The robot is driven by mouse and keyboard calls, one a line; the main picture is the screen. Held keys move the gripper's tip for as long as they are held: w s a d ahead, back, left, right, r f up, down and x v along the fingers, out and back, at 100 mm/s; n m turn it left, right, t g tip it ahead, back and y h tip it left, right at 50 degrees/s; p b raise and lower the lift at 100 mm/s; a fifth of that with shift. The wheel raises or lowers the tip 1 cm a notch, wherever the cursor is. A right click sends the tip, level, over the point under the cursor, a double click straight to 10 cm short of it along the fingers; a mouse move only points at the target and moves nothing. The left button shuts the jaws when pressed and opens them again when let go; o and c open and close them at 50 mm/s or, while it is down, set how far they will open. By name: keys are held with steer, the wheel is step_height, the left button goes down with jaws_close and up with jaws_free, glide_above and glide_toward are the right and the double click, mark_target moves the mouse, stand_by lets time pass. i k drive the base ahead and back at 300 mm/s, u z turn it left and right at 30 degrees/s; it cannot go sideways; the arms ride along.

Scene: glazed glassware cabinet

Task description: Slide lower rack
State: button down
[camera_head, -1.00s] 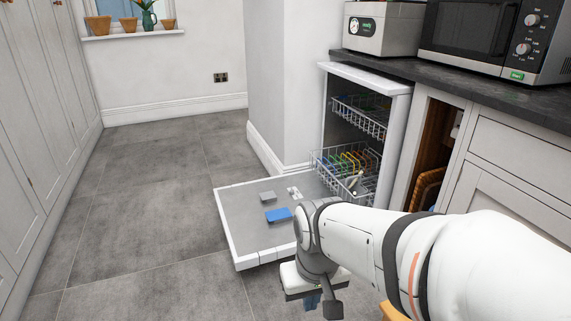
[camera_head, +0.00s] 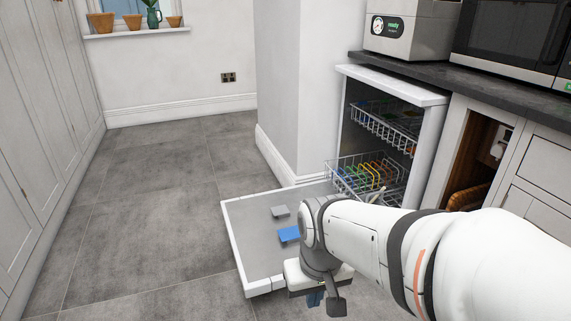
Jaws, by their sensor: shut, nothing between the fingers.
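The dishwasher (camera_head: 433,130) stands open under the counter, with its door (camera_head: 251,250) folded down flat above the floor. The white wire lower rack (camera_head: 336,168) holds several coloured plates and juts slightly out over the inner end of the door. My arm hides part of the rack's near side. My gripper (camera_head: 316,298) points down at the near right corner of the door, to the front of the rack and well apart from it. It is shut and empty; my wrist partly hides its fingers.
The upper rack (camera_head: 378,132) is inside the dishwasher. A blue piece (camera_head: 288,234) and a grey piece (camera_head: 280,211) are on the door's inner face. A wall corner (camera_head: 284,90) borders the dishwasher on the left. The floor (camera_head: 150,220) to the left is clear.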

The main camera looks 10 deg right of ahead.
mark_target(351, 190)
steer(key=i, duration=1.15)
steer(key=z, duration=0.05)
